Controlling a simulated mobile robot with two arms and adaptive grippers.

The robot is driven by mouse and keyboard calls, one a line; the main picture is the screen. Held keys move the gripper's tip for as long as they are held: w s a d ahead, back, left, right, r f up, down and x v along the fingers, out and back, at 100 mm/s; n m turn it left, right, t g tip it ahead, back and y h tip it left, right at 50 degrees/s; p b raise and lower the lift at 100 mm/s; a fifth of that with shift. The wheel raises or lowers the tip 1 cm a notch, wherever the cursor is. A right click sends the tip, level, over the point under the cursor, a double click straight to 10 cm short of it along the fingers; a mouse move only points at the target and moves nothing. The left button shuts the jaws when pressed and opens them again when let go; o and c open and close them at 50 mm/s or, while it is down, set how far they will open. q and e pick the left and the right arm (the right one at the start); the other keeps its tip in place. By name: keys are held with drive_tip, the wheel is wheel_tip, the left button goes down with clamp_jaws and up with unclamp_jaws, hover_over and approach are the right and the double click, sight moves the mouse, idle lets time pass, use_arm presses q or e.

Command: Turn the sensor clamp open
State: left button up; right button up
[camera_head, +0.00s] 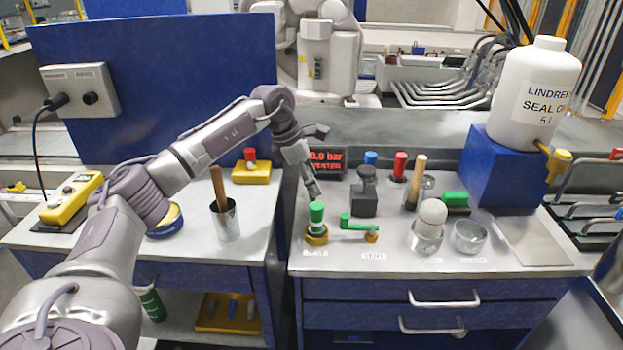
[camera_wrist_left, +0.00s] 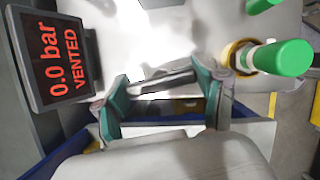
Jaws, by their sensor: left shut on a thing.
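My left gripper (camera_head: 313,188) reaches in over the right-hand bench, just behind a green-topped valve (camera_head: 316,212) with a brass base. In the left wrist view its two green-padded fingers (camera_wrist_left: 163,84) are shut on a grey metal bar (camera_wrist_left: 165,80) that spans between the tips. I cannot tell for sure whether this bar is the sensor clamp's lever. The gripper hides it in the head view. The green valve knob (camera_wrist_left: 282,58) stands to the right of the fingers, apart from them. My right gripper is not in view.
A display (camera_head: 327,160) reads 0.0 bar, vented. A green lever handle (camera_head: 358,224) lies right of the valve. A dark grey block (camera_head: 364,195), a glass jar (camera_head: 428,235) and a white oil bottle (camera_head: 538,85) stand further right. A gap separates the two benches.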

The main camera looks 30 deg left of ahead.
use_arm(q)
drive_tip(key=n+y, duration=0.1)
drive_tip(key=n, duration=0.2)
drive_tip(key=shift+t+p, duration=0.4)
drive_tip(key=n+y, duration=0.1)
drive_tip(key=n, duration=0.2)
drive_tip(key=shift+n+t, duration=0.3)
drive_tip(key=n+y, duration=0.2)
drive_tip(key=n, duration=0.2)
drive_tip(key=shift+n, duration=0.3)
drive_tip(key=shift+n+y+b, duration=0.35)
drive_tip(key=shift+n+y, duration=0.55)
drive_tip(key=shift+n, duration=1.4)
drive_tip(key=o, duration=1.1)
drive_tip(key=shift+o, duration=0.2)
drive_tip(key=shift+r, duration=0.1)
